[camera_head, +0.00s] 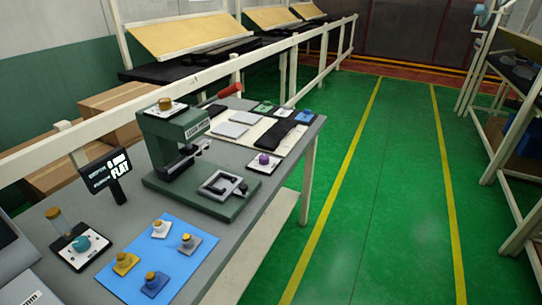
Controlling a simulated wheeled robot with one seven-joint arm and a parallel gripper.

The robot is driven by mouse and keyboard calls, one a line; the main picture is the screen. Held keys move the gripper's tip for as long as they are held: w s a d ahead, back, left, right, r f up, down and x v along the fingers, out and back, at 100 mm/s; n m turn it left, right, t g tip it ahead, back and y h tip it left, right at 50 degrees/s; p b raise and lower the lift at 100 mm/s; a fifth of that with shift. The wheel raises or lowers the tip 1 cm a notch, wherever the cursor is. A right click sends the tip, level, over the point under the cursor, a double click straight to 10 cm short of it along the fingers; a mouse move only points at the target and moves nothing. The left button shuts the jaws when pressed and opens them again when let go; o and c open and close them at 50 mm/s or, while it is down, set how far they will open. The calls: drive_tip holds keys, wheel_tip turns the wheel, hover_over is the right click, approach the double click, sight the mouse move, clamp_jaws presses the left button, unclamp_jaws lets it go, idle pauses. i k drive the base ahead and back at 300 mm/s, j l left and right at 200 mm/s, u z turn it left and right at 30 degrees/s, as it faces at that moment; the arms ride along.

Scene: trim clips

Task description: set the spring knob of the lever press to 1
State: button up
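The green lever press (177,135) stands upright on the grey workbench. Its red lever handle (229,90) points up and to the right. A yellow-brown knob (165,103) sits on a white plate on top of the press; it looks like the spring knob, but its marks and setting are too small to read. A clamp-like fixture (222,186) lies on the green base in front of the press column. My gripper is not in view.
A blue mat (137,277) with several small knobbed pieces lies at the bench front. A black sign (107,175) stands left of the press. A purple knob (263,159) sits on a plate to the right. The green floor (385,210) right of the bench is clear.

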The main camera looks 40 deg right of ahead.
sight(264, 159)
drive_tip(key=z, duration=0.65)
drive_tip(key=i+l, duration=0.3)
drive_tip(key=i, duration=0.15)
drive_tip(key=i+l+u, duration=0.1)
drive_tip(key=i+l, duration=0.2)
drive_tip(key=i, duration=0.15)
